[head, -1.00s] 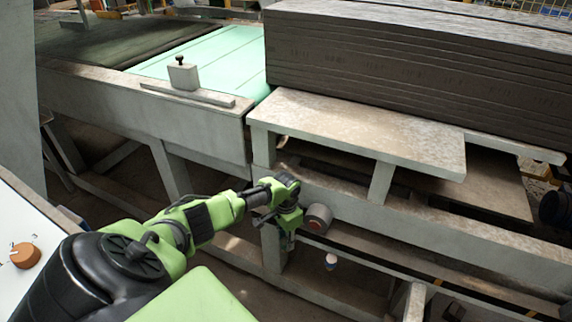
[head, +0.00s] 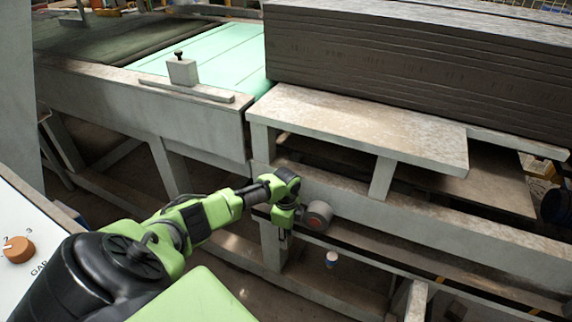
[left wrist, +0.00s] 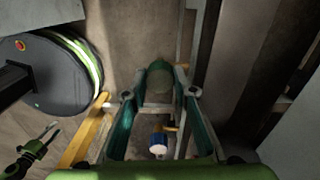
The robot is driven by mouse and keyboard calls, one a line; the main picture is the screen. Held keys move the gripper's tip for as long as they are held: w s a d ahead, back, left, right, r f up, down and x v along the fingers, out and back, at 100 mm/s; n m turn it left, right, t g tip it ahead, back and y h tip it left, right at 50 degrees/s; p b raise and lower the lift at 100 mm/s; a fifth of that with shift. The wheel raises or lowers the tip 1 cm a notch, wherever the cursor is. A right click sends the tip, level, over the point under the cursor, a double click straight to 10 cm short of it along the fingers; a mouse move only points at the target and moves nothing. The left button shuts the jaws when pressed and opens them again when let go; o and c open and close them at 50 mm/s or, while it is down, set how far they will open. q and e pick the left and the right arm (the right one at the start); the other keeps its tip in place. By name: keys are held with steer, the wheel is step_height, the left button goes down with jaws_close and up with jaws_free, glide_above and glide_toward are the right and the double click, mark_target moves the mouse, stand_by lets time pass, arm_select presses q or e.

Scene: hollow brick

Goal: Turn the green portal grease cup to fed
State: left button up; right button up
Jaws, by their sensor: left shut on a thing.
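My left gripper (head: 284,232) is beside the grey frame below the slab stack in the head view, next to a grey round part with a reddish face (head: 318,216). Its fingertips are hard to make out there. In the left wrist view a green rounded cup (left wrist: 160,74) shows at the far end of the fingers. My left gripper (left wrist: 160,98) is shut on it, though the contact is dim. A blue and white cup (left wrist: 157,145) with a brass-coloured piece beside it shows nearer the camera.
A grey shelf (head: 365,135) and a stack of dark slabs (head: 420,75) stand above the gripper. Grey rails and legs (head: 440,225) run close by. A white and blue cup (head: 331,259) sits lower right. A panel with an orange knob (head: 18,249) is at left.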

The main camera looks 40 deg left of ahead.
arm_select(q)
steer(key=m+b, duration=0.1)
steer(key=m, duration=0.4)
steer(key=shift+m, duration=0.3)
stand_by(0.4)
steer(key=o, duration=1.1)
steer(key=shift+r, duration=0.1)
steer(key=shift+r, duration=3.95)
